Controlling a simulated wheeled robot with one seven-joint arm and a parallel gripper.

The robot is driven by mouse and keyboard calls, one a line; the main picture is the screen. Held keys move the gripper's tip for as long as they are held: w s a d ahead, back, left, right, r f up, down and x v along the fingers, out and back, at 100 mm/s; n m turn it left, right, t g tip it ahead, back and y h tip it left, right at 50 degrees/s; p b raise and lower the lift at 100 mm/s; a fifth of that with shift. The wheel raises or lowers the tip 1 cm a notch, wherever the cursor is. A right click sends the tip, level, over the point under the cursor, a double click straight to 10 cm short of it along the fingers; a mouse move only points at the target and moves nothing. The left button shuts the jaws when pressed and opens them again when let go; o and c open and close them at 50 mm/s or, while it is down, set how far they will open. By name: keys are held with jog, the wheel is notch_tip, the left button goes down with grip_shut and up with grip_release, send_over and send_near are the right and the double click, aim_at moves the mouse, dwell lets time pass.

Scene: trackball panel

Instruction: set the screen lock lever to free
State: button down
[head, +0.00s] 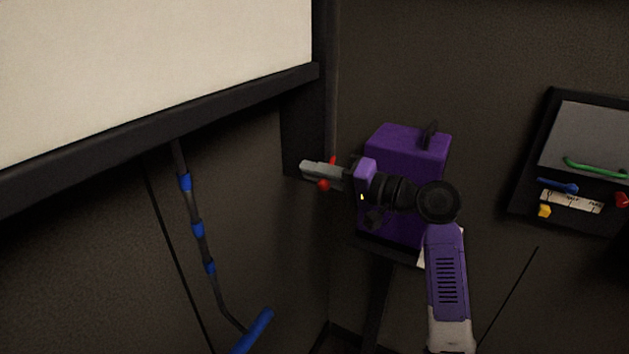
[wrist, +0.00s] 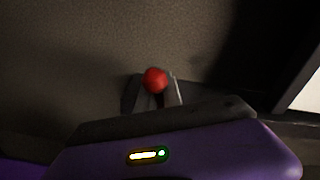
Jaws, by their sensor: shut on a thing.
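The screen lock lever (wrist: 155,80) shows as a round red knob in the wrist view, between the tips of my two grey fingers. In the head view its red knob (head: 323,185) sits just below my fingers, and a small red piece shows just above them. My gripper (head: 315,170) points left, toward the dark frame post beside the screen. It is shut on the lever, and my fingers hide the lever's middle. I cannot read any lock or free marking in either view.
A large pale screen (head: 150,70) in a dark frame fills the upper left. A jointed crank rod with blue grips (head: 197,230) hangs below it. A purple box (head: 405,145) with a black handle stands right behind my gripper. A panel with coloured levers (head: 590,150) is at right.

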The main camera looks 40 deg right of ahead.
jog(key=shift+a+f+n, duration=0.3)
jog(key=shift+a+f, duration=0.05)
jog(key=shift+a, duration=0.15)
jog(key=c, duration=1.5)
grip_release()
jog(key=shift+d+r, duration=0.1)
jog(key=shift+d, duration=0.1)
jog(key=b+v, duration=0.1)
jog(key=v, duration=0.6)
jog(key=shift+s+d, duration=0.15)
jog(key=shift+s, duration=0.2)
